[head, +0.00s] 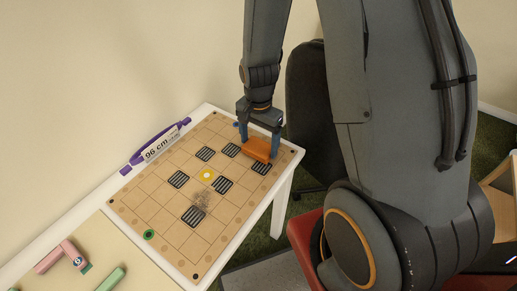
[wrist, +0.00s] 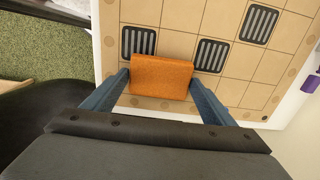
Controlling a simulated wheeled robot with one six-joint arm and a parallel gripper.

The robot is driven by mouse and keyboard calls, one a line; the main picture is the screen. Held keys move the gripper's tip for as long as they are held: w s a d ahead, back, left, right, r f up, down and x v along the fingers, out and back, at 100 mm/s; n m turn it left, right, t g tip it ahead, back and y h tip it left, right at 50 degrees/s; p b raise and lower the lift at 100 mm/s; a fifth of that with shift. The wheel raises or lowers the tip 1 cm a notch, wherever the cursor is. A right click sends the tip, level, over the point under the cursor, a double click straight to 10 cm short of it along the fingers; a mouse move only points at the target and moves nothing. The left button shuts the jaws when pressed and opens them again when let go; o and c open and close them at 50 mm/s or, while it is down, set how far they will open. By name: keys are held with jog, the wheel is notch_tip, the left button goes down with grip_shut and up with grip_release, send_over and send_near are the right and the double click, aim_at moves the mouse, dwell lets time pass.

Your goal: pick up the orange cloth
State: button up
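The orange cloth (head: 257,149) is a thick, folded-looking block at the far right end of the patterned board (head: 165,213). My gripper (head: 259,142) points down over it, with one blue finger on each side. In the wrist view the cloth (wrist: 161,77) sits between the two fingertips of my gripper (wrist: 160,78), and I see no clear gap at either side. The fingers look closed on its edges. I cannot tell whether its underside touches the board.
A purple-ended label reading 96 cm (head: 160,144) lies along the board's back edge. Pink (head: 73,253) and green (head: 111,279) pieces lie at the lower left. A dark chair (head: 305,110) stands behind the white table (head: 284,205).

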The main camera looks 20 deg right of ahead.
aim_at(259, 146)
jog(key=c, duration=0.6)
jog(key=shift+r, duration=0.1)
jog(key=shift+r+b, duration=0.65)
jog(key=shift+r, duration=4.3)
